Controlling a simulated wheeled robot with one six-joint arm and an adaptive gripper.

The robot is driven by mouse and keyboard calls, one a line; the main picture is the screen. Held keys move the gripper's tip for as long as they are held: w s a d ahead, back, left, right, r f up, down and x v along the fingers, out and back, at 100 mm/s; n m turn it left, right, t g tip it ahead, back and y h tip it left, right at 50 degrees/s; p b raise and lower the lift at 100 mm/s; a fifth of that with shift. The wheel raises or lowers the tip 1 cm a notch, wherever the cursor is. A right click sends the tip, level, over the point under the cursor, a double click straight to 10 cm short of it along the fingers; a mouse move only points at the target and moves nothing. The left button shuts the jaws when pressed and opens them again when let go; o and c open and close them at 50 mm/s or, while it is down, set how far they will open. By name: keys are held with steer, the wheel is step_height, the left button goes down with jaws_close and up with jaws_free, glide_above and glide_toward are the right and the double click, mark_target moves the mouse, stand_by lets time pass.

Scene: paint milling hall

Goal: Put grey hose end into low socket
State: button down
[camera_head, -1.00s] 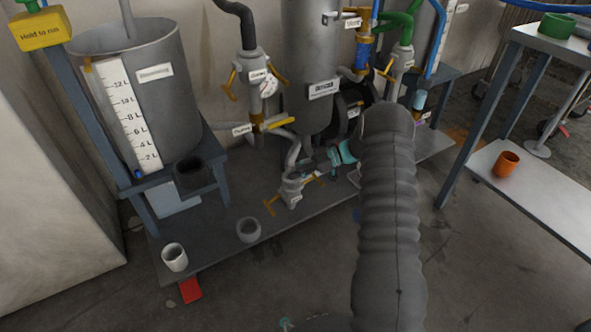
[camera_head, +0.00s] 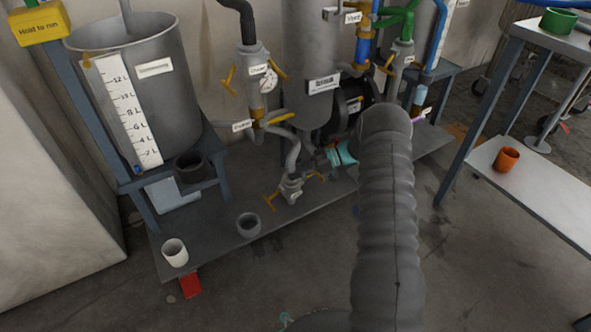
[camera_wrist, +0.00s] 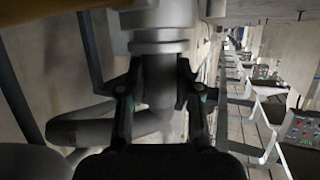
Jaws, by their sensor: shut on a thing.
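In the wrist view my gripper (camera_wrist: 160,88) is shut on the grey hose end (camera_wrist: 159,76), a dark grey cylinder between the two black fingers. A pale collar and pipe (camera_wrist: 160,20) lie in line just beyond it; whether they join I cannot tell. A grey hose (camera_wrist: 90,130) curves at lower left. In the head view my ribbed grey arm hides most of the gripper. A low grey fitting with brass levers (camera_head: 291,187) stands above the platform, below a bent grey pipe (camera_head: 292,150). I cannot tell for sure which fitting is the low socket.
A grey tank with a litre scale (camera_head: 150,90) stands at left. A grey cup (camera_head: 248,224) and a white cup (camera_head: 174,252) are on the platform (camera_head: 205,235). A shelf with an orange cup (camera_head: 507,159) is at right. Green and blue hoses hang behind my arm.

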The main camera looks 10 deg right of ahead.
steer(key=c, duration=0.7)
jaws_free()
steer(key=shift+f, duration=0.1)
steer(key=shift+d, duration=0.1)
steer(key=v, duration=1.1)
steer(key=shift+d+r, duration=0.25)
steer(key=shift+d, duration=0.1)
